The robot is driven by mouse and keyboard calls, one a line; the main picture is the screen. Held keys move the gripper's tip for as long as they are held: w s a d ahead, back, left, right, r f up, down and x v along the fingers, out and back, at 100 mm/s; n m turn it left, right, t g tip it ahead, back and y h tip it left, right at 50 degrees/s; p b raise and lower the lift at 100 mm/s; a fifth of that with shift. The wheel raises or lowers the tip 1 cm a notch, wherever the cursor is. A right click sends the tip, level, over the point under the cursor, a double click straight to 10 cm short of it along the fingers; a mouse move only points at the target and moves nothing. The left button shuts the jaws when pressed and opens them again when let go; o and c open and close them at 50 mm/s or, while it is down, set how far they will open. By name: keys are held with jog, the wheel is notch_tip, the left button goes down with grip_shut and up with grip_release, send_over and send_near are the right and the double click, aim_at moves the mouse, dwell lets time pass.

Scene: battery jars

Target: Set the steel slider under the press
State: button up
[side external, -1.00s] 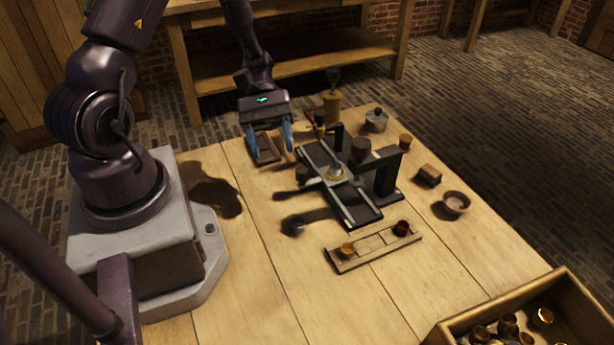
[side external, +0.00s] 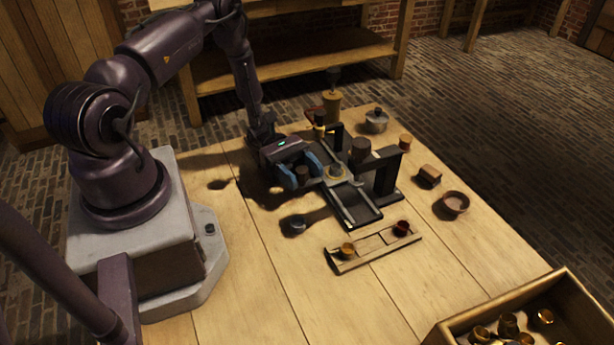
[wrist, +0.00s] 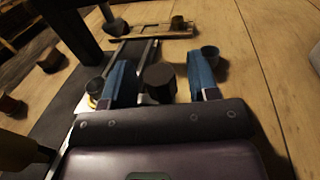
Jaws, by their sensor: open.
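The steel slider (side external: 335,181) sits on the dark rail (side external: 357,210), carrying a small round pale-topped piece (side external: 336,171). That piece also shows left of my fingers in the wrist view (wrist: 95,87). A dark cylindrical knob (side external: 302,171) stands at the rail's left side; its link to the slider is hidden. My gripper (side external: 301,170) is open and low, its blue fingers on either side of the knob. In the wrist view the knob (wrist: 160,82) stands between the fingertips with gaps on both sides. The press (side external: 386,172) is a dark frame with a round head (side external: 361,149), right of the slider.
A wooden tray (side external: 375,249) with two small cups lies in front. A dark bluish round jar (side external: 293,225) stands left of the rail. A bowl (side external: 456,202), wooden block (side external: 429,177) and lidded pot (side external: 376,121) are behind and right. A crate (side external: 497,306) holds brass pieces.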

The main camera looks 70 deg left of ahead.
jog(key=shift+w+d, duration=0.15)
jog(key=shift+d, duration=0.7)
grip_shut()
jog(key=d, duration=0.8)
jog(key=shift+d, duration=0.3)
grip_release()
jog(key=s+a, duration=0.1)
jog(key=a, duration=0.7)
jog(key=s+a, duration=0.1)
jog(key=a, duration=0.3)
jog(key=shift+s+a, duration=0.3)
jog(key=shift+a, duration=0.1)
